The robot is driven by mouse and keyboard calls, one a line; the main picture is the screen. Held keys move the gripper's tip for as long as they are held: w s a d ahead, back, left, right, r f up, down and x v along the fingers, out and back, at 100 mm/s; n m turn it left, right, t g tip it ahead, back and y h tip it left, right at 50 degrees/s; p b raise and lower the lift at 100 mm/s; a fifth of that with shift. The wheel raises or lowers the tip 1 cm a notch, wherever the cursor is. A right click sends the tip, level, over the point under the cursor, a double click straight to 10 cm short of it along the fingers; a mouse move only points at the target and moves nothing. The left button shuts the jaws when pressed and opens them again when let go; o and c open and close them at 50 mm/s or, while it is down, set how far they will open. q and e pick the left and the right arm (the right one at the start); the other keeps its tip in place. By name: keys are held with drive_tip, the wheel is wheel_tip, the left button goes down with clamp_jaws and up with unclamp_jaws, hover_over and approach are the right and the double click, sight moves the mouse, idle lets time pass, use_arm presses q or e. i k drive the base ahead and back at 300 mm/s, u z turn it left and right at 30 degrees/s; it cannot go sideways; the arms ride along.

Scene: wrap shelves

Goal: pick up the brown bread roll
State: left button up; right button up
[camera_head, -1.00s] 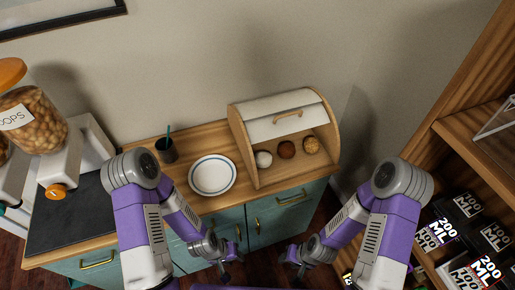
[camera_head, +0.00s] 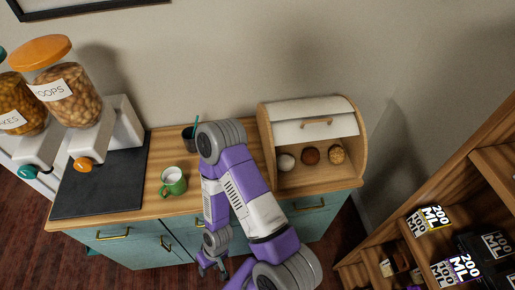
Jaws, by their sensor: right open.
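The brown bread roll (camera_head: 310,155) sits in the open wooden bread box (camera_head: 353,165) on the counter. It is between a pale roll (camera_head: 285,161) on its left and a speckled tan roll (camera_head: 336,154) on its right. My right gripper (camera_head: 212,267) hangs low in front of the cabinet, below and left of the bread box, well apart from the rolls. It is open, and nothing shows in it. My left gripper is not in view.
A green mug (camera_head: 174,181) and a dark cup (camera_head: 188,138) stand on the counter (camera_head: 151,150) left of my arm. The box's white lid (camera_head: 315,123) is raised above the rolls. Cereal dispensers (camera_head: 68,90) stand at left; a wooden shelf (camera_head: 495,165) is at right.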

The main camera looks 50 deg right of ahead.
sight(310, 156)
drive_tip(key=u, duration=0.45)
drive_tip(key=k, duration=0.75)
drive_tip(key=z, duration=1.35)
